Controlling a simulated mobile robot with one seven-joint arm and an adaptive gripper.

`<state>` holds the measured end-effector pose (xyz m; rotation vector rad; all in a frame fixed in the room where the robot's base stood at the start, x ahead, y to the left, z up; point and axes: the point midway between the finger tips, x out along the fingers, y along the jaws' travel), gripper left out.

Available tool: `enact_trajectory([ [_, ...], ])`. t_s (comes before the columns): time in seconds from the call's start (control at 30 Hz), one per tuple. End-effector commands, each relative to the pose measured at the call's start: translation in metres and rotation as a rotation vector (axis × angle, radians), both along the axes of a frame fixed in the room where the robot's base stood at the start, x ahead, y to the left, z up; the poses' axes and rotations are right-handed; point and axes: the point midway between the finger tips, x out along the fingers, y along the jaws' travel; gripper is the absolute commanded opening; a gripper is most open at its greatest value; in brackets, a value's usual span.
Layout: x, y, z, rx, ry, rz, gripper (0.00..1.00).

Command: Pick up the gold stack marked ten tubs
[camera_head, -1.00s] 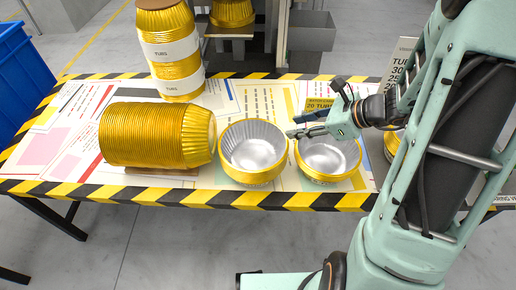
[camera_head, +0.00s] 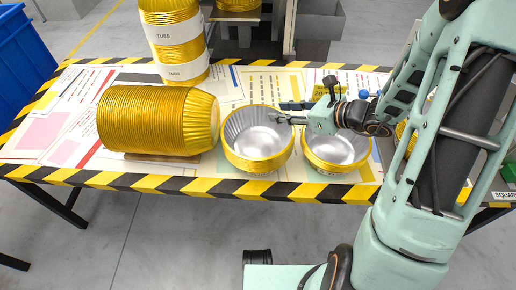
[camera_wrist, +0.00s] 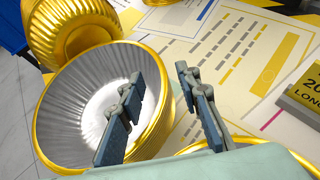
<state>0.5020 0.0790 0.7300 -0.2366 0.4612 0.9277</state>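Two short, open gold tub stacks with silver insides stand near the table's front edge in the head view, a left one (camera_head: 258,163) and a right one (camera_head: 337,166). I cannot read a ten-tub mark on either. My gripper (camera_head: 284,111) is at the right rim of the left stack. In the wrist view, my gripper (camera_wrist: 160,78) is open, one finger over the silver inside of the left stack (camera_wrist: 75,115) and the other outside its rim. No grip on the rim shows. The right stack's rim (camera_wrist: 205,145) is partly hidden behind my gripper.
A large gold stack (camera_head: 155,122) lies on its side at left. A tall gold stack with white bands (camera_head: 177,54) stands behind it. A yellow sign (camera_head: 323,91) reading 20 is behind my gripper.

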Motion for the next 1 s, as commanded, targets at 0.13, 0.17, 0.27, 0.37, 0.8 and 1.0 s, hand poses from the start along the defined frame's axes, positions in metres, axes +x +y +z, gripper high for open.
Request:
enact_trajectory([
  [0.13,0.009,0.014,-0.011,-0.001,0.001,0.002,0.31],
  [0.17,0.010,0.015,-0.012,-0.001,0.001,0.001,0.31],
  [0.27,0.012,0.017,-0.012,0.000,0.000,-0.001,0.31],
  [0.37,0.012,0.016,-0.011,0.000,0.000,-0.001,0.31],
  [0.8,0.012,0.016,-0.011,-0.001,0.000,-0.001,0.00],
  [1.0,0.012,0.016,-0.011,-0.001,0.001,0.000,0.00],
])
